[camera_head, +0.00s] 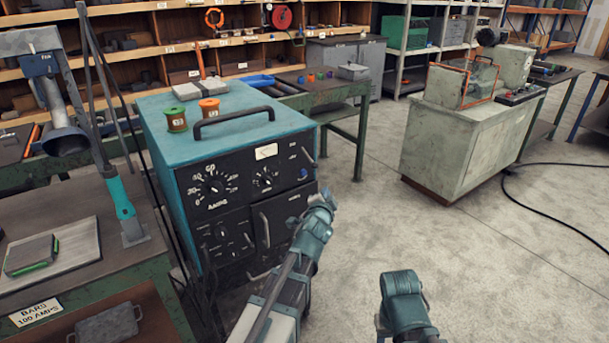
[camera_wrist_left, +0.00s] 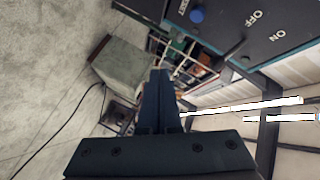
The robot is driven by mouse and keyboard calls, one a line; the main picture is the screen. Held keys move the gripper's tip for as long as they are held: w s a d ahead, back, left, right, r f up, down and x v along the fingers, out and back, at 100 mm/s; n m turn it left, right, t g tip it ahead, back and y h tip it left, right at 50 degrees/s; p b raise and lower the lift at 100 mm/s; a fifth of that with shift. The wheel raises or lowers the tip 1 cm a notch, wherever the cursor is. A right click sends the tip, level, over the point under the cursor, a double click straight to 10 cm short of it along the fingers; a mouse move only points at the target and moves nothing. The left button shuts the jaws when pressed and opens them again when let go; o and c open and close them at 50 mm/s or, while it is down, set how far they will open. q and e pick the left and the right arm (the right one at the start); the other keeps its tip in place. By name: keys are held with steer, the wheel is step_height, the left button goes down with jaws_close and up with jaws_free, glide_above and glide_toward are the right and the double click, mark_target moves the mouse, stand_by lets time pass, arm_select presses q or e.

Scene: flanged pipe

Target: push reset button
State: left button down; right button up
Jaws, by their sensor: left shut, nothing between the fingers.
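The blue round button (camera_head: 304,173) is on the right side of the black front panel of the teal welding machine (camera_head: 222,131). It also shows in the left wrist view (camera_wrist_left: 197,15), near the top, beside a lever with OFF and ON lettering. My left gripper (camera_head: 325,194) is in front of the panel's right edge, a little below and right of the button in the head view. Its fingers show together, shut and empty, in the left wrist view (camera_wrist_left: 160,74). They appear apart from the button. My right arm shows at the lower right, but its gripper does not show.
Two spools, green (camera_head: 176,119) and orange (camera_head: 210,108), stand on the machine beside its black handle (camera_head: 234,120). A green bench (camera_head: 332,92) stands behind it. A grey cabinet (camera_head: 464,138) stands to the right. A workbench (camera_head: 75,250) is at the left. The floor between is clear.

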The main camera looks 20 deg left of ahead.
arm_select(q)
steer(key=shift+w+a, duration=0.1)
steer(key=shift+w+a, duration=0.85)
steer(key=shift+a, duration=0.3)
steer(key=shift+w+a, duration=0.9)
steer(key=shift+a, duration=0.2)
steer(key=shift+w+a, duration=0.85)
steer(key=shift+a, duration=0.3)
steer(key=shift+w+a, duration=0.1)
steer(key=shift+w, duration=0.05)
steer(key=shift+w+a, duration=0.1)
steer(key=shift+a, duration=0.1)
steer(key=shift+w+a, duration=0.3)
steer(key=shift+a, duration=0.1)
stand_by(0.5)
steer(key=shift+d, duration=0.1)
steer(key=shift+s+d, duration=0.55)
steer(key=shift+d, duration=0.1)
steer(key=shift+s+d, duration=0.8)
steer(key=shift+d, duration=0.2)
steer(key=shift+s+d, duration=0.75)
steer(key=shift+d, duration=0.2)
